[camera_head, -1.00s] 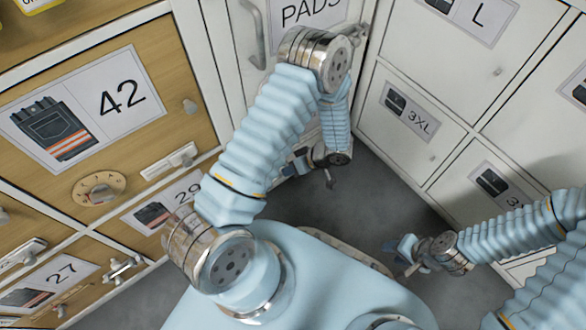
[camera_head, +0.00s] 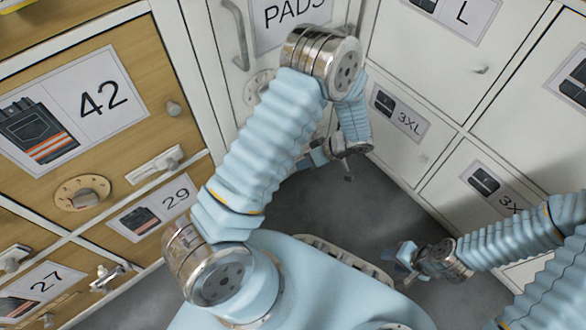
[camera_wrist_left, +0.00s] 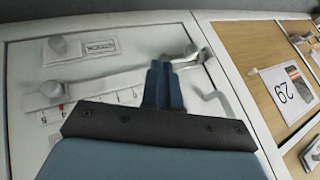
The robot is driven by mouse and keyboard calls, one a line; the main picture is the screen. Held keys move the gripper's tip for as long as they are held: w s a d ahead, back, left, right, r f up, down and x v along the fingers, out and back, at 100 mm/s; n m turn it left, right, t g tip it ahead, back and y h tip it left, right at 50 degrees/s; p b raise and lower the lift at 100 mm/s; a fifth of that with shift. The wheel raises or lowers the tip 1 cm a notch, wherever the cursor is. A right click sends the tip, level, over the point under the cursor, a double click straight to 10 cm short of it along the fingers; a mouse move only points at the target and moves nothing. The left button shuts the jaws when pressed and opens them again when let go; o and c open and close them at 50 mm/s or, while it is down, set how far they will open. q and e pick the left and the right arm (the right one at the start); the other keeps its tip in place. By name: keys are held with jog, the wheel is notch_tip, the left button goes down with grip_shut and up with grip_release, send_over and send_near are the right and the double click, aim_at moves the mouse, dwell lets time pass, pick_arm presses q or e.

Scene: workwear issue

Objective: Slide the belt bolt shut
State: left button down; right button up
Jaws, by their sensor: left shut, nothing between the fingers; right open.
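My left gripper (camera_head: 308,160) is low in front of the white PADS cabinet, partly hidden by its own forearm. In the left wrist view its dark fingers (camera_wrist_left: 163,85) are shut and empty. They overlap a long metal bar (camera_wrist_left: 120,78) with a round knob at its left end, set across a white panel with a tick scale. I cannot tell contact, nor whether this bar is the belt bolt; no belt label is readable. My right gripper (camera_head: 402,254) is open and empty above the floor, near the front of the white lockers.
A hook-shaped handle (camera_wrist_left: 215,98) stands right of my fingers. White lockers (camera_head: 420,150) close off the right. Grey floor (camera_head: 310,205) is clear between the cabinets.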

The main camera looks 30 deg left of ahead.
pick_arm(q)
jog(key=shift+v, duration=1.55)
pick_arm(e)
jog(key=shift+r, duration=0.25)
pick_arm(q)
jog(key=shift+w+d, duration=0.1)
